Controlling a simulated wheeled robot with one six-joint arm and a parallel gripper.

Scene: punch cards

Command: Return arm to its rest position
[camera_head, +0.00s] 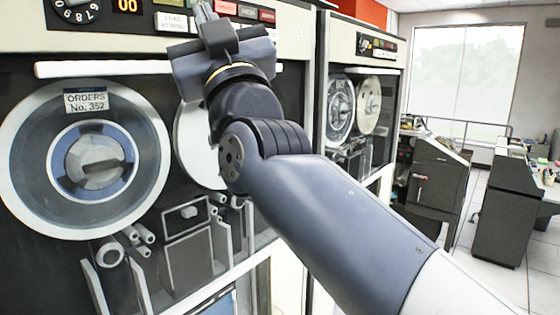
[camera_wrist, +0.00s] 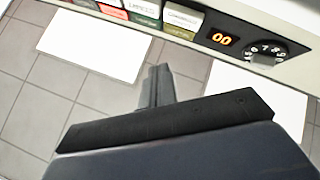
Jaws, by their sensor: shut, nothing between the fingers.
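My arm (camera_head: 330,215) reaches from the lower right up to the front of a tape drive cabinet. My gripper (camera_head: 204,12) is at the top, in front of the row of coloured buttons on the cabinet's upper panel. Its fingers are together with nothing between them. In the wrist view the closed fingers (camera_wrist: 157,75) point toward the panel edge, with floor behind them. They appear apart from the buttons, though the exact gap is hard to tell. The gripper and wrist hide part of the panel and the second reel.
The cabinet carries a labelled tape reel (camera_head: 150,160), a white horizontal bar (camera_head: 100,68), an orange "00" display (camera_wrist: 221,39) and a dial (camera_wrist: 266,50). Another tape drive (camera_head: 352,110) stands to the right. Grey desk-like machines (camera_head: 437,175) stand farther right, with open floor (camera_head: 500,270) around them.

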